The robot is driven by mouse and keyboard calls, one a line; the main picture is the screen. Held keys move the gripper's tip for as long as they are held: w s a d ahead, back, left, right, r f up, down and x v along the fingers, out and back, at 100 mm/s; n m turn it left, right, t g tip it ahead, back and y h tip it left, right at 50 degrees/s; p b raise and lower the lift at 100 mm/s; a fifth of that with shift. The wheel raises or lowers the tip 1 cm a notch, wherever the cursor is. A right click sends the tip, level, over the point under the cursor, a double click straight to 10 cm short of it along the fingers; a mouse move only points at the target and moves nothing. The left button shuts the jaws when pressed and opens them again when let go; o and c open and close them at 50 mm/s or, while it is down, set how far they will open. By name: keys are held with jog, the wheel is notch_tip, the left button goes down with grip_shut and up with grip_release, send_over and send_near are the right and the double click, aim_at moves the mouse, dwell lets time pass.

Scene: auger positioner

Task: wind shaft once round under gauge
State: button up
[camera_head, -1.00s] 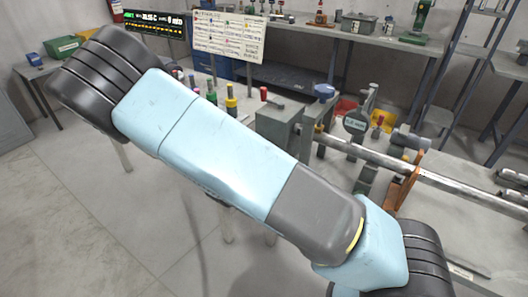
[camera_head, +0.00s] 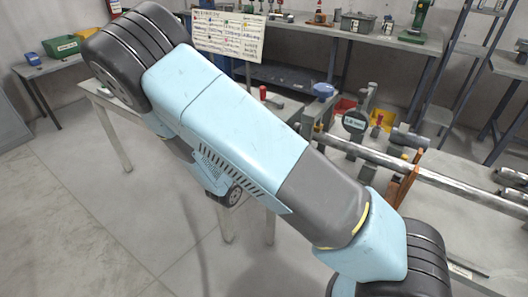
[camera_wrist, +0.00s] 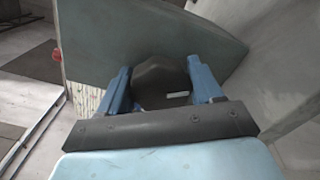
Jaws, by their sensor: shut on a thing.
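The long metal shaft (camera_head: 380,158) lies across the bench at the right in the head view, running from a grey block toward the right edge. The round dark gauge (camera_head: 354,123) with a pale readout stands just behind the shaft; its digits are too small to read surely. In the wrist view my gripper (camera_wrist: 163,85) has its two blue fingers on either side of a dark, faceted piece (camera_wrist: 160,72), and is shut on it. I cannot tell what this piece belongs to. My gripper is out of sight in the head view, where my arm covers the middle.
An orange bracket (camera_head: 402,185) stands by the shaft. A blue knob (camera_head: 324,90) and a red-topped post (camera_head: 263,93) stand at the bench's left part. A back bench (camera_head: 330,30) and a shelf rack (camera_head: 480,60) stand behind. The floor at left is clear.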

jog(key=shift+s+d+f, duration=0.1)
dwell(0.5)
jog(key=o, duration=1)
jog(key=v, duration=1.3)
jog(key=shift+s+a, duration=0.25)
jog(key=shift+a, duration=0.05)
jog(key=shift+d, duration=0.1)
